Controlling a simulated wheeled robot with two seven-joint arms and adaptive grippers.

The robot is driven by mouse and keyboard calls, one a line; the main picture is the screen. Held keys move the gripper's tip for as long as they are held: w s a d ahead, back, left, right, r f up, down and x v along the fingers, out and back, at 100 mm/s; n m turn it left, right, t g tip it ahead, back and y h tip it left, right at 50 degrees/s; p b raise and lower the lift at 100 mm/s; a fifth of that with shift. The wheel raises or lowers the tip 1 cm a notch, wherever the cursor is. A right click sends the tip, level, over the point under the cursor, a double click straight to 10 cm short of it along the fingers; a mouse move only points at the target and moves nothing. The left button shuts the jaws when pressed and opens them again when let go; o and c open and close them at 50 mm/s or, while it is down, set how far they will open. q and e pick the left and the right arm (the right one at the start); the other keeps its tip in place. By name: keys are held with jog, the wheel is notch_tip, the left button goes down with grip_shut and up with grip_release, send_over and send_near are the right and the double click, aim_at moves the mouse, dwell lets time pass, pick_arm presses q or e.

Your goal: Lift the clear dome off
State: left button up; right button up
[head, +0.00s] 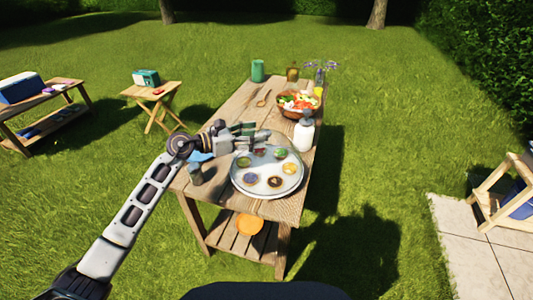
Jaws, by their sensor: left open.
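A round, pale tray (240,186) lies near the front of the wooden table, with several small coloured rounds on it. A clear dome over it cannot be made out with certainty; there is only a pale sheen over the tray. My left gripper (262,135) is open, at the upper left of the tray in the picture, its fingers pointing right. It appears empty; whether it touches anything cannot be told. My right gripper is not in view.
A white bottle (304,135) stands right of my left gripper. A salad bowl (298,112), wooden spoon (263,99), green cup (258,71) and flowers (319,75) are farther back. A dark grey item (195,174) and blue cloth (201,157) lie left of the tray.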

pick_arm(q)
jog(key=shift+w+d+f, duration=0.2)
jog(key=shift+w+d, duration=0.1)
jog(key=shift+d, duration=0.35)
jog(key=shift+w+d+f, duration=0.15)
jog(key=shift+w+d, duration=0.2)
jog(key=shift+d, duration=0.45)
jog(key=shift+w+d+f, duration=0.1)
jog(key=shift+w+d, duration=0.05)
jog(key=shift+w, duration=0.05)
jog(key=c, duration=0.9)
grip_shut()
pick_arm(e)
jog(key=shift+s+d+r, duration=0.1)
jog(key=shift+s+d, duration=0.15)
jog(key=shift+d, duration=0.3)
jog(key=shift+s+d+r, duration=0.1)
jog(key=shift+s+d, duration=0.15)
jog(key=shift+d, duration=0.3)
